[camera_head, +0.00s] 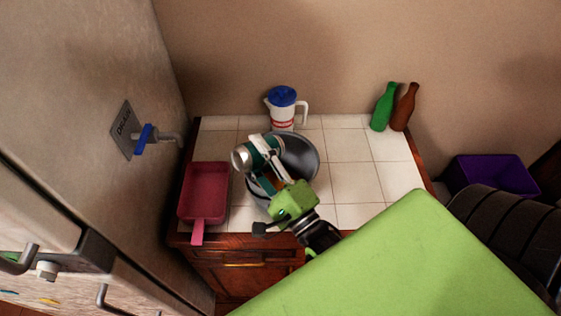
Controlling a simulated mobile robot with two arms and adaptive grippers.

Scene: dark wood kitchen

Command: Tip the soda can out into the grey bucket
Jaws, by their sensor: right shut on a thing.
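The soda can (241,158), with a silver end and a teal side, lies tilted across the upper left of the grey bucket (304,152). Its silver end faces left, toward the camera. My right gripper (268,152) is shut on the can, with its pale fingers around it and its green body over the bucket's front. The bucket stands on the white tiled counter. The can, fingers and gripper body hide much of its inside and front wall, and I cannot tell whether anything has come out. My left gripper is not in view.
A pink dustpan (208,190) lies left of the bucket. A white pitcher with a blue lid (282,97) stands behind it. A green bottle (384,108) and a brown bottle (404,108) stand at the back right. The counter's right part is clear.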

